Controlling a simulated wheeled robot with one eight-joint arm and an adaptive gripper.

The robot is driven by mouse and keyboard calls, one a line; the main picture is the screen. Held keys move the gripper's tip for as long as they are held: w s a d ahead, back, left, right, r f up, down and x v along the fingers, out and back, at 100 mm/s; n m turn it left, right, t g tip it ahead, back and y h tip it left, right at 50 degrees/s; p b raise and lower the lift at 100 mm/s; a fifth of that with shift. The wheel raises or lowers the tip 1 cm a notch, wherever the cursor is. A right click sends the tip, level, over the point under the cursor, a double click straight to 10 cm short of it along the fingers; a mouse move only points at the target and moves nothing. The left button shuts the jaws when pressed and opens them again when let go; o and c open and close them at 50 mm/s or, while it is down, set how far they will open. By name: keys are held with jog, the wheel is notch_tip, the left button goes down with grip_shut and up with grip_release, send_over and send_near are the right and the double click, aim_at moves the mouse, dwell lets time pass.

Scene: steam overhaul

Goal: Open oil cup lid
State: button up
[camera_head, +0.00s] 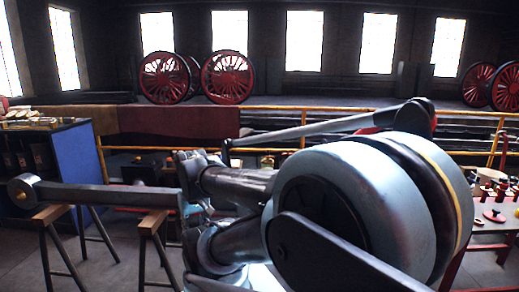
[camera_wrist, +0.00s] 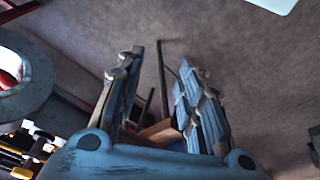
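A long grey steel rod (camera_head: 100,195) with a round eye at its left end lies across wooden trestles in the head view. A small pale spot shows on the rod near its middle, too small to identify. No oil cup or lid can be made out in either view. My gripper (camera_head: 190,168) is near the rod's right end in the head view, partly merged with my arm. In the wrist view, my gripper (camera_wrist: 158,72) has its two fingers apart with nothing held between them. A wooden trestle (camera_wrist: 158,131) shows beyond and between the fingers.
My arm covers much of the head view. A blue cabinet (camera_head: 75,160) stands at left, and a red bench (camera_head: 490,225) with small parts at right. Yellow railings (camera_head: 280,134) and red wheels (camera_head: 228,77) are behind. A grey ring (camera_wrist: 22,88) is left in the wrist view.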

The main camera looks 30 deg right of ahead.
jog(key=shift+w+d, duration=0.25)
jog(key=shift+w, duration=0.25)
jog(key=w+d+r+m, duration=0.1)
jog(key=w+d+r, duration=0.25)
jog(key=r, duration=0.35)
jog(key=w+d+r+m, duration=0.1)
jog(key=w+d+r, duration=0.2)
jog(key=w+r, duration=0.25)
notch_tip(320, 180, up, 18)
jog(key=m+g, duration=0.2)
jog(key=m, duration=0.3)
send_over(268, 155)
jog(key=w, duration=0.1)
jog(key=f, duration=1.6)
jog(key=shift+w+d+f, duration=0.15)
jog(key=shift+d+f, duration=0.05)
jog(key=shift+d, duration=0.15)
